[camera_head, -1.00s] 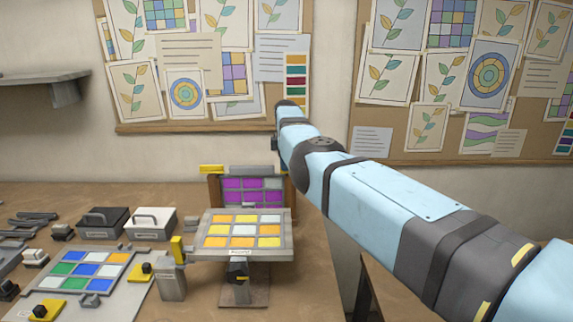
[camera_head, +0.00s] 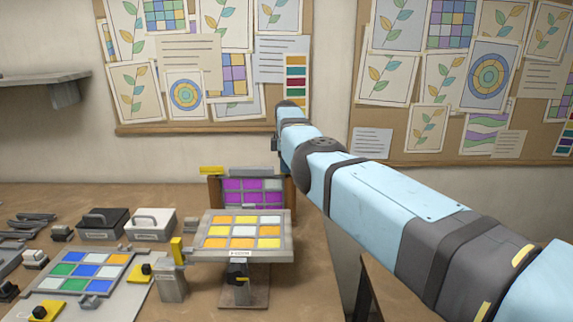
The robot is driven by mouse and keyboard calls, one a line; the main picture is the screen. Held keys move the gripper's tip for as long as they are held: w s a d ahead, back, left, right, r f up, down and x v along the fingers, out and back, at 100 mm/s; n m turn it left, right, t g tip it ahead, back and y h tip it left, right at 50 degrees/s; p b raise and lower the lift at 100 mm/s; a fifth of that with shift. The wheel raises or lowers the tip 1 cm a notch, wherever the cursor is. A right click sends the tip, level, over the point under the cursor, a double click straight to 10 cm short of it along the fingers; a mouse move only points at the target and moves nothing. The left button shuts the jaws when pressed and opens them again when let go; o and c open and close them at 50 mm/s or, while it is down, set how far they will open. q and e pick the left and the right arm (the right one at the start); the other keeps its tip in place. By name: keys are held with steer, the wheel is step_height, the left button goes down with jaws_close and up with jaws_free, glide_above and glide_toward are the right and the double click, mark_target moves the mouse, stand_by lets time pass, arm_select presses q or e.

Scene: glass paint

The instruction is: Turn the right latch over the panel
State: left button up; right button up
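A panel of purple and pale panes (camera_head: 243,191) stands upright in a brown-posted frame at the back of the bench. A yellow latch (camera_head: 211,170) lies across the frame's top left. A grey bar (camera_head: 251,172) runs along the top middle. The frame's top right corner is at my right arm's edge, and I cannot make out a right latch there. My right arm crosses from the lower right to above the frame. Only a small dark part by my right gripper (camera_head: 276,143) shows, and its fingers cannot be made out. My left gripper is out of view.
A tilted panel of yellow, orange and white panes (camera_head: 242,218) stands on a stand in front. A grey post with a yellow top (camera_head: 172,275) is left of it. A coloured-pane tray (camera_head: 118,283), black box (camera_head: 102,222) and white box (camera_head: 151,223) lie left.

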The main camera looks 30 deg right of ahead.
steer(key=shift+r, duration=0.1)
step_height(320, 180, up, 14)
steer(key=shift+p, duration=0.3)
stand_by(0.5)
